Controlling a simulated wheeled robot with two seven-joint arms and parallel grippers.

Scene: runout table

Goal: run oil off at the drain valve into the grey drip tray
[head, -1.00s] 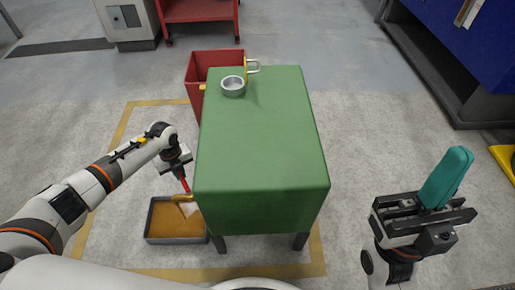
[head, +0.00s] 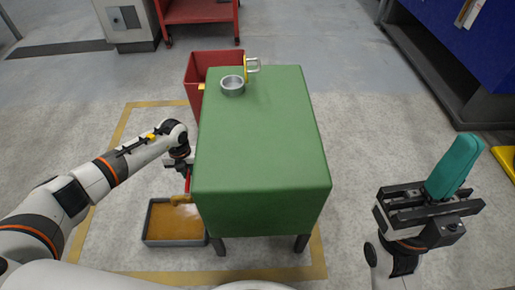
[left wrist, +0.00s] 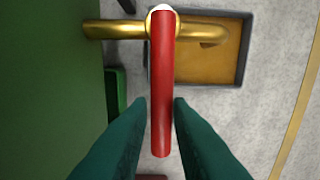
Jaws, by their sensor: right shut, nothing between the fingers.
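The grey drip tray (head: 148,233) stands on the floor left of the green cabinet (head: 262,140) and holds brown oil. The brass drain valve (head: 181,200) sticks out over the tray; its pipe and bent spout (left wrist: 207,34) show in the left wrist view. Its red lever (left wrist: 162,85) stands across the pipe. My left gripper (left wrist: 161,103) has its teal fingers close on both sides of the lever, seemingly shut on it; in the head view its fingers are mostly hidden. No oil stream is clearly visible. My right gripper (head: 454,167) is shut and empty, right of the cabinet.
A red bin (head: 196,72) stands behind the cabinet's far left corner. A round metal cup (head: 232,85) and a yellow-and-white fitting (head: 250,67) are at the cabinet's far end. Yellow floor tape (head: 110,160) surrounds the area. The floor right of the cabinet is clear.

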